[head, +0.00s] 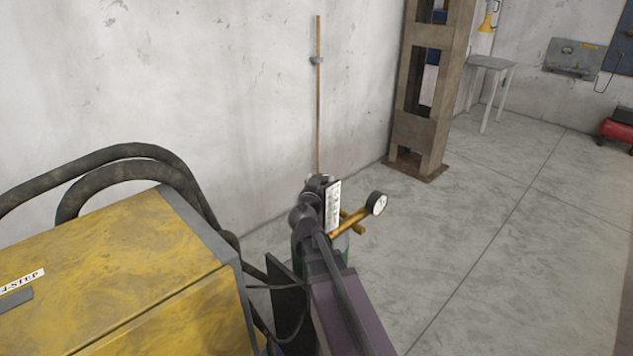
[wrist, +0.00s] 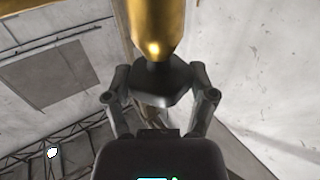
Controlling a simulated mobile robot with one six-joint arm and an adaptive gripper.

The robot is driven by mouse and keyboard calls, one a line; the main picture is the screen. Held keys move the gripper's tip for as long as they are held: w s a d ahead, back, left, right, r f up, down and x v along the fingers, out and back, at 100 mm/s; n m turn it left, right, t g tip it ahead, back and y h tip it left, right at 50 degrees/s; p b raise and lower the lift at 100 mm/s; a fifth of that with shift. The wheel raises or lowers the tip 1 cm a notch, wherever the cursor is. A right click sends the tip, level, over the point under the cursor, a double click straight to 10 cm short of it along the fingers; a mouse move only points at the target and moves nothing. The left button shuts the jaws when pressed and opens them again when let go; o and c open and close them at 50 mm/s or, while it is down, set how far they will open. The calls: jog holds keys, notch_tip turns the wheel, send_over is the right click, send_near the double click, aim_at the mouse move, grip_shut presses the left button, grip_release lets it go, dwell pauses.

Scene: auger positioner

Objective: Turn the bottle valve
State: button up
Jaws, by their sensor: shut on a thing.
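The bottle (head: 341,246) stands by the wall in the head view, mostly hidden behind my arm. A brass fitting (head: 349,224) with a round white-faced gauge (head: 378,203) sticks out to the right at its top. In the wrist view, a dark faceted valve knob (wrist: 163,82) sits at the end of a brass body (wrist: 157,25). My gripper (wrist: 160,92) has one finger on each side of the knob and is shut on it. In the head view my wrist covers the valve, so the grip does not show there.
A yellow machine (head: 110,270) with thick dark hoses (head: 125,155) stands close on the left. A rusty steel column (head: 425,100) and a small grey table (head: 488,70) stand behind. The floor (head: 520,240) to the right is clear.

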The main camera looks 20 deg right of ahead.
jog(key=shift+s+d, duration=0.15)
jog(key=o, duration=1)
jog(key=shift+o, duration=0.2)
jog(key=v, duration=0.7)
jog(key=shift+s, duration=0.15)
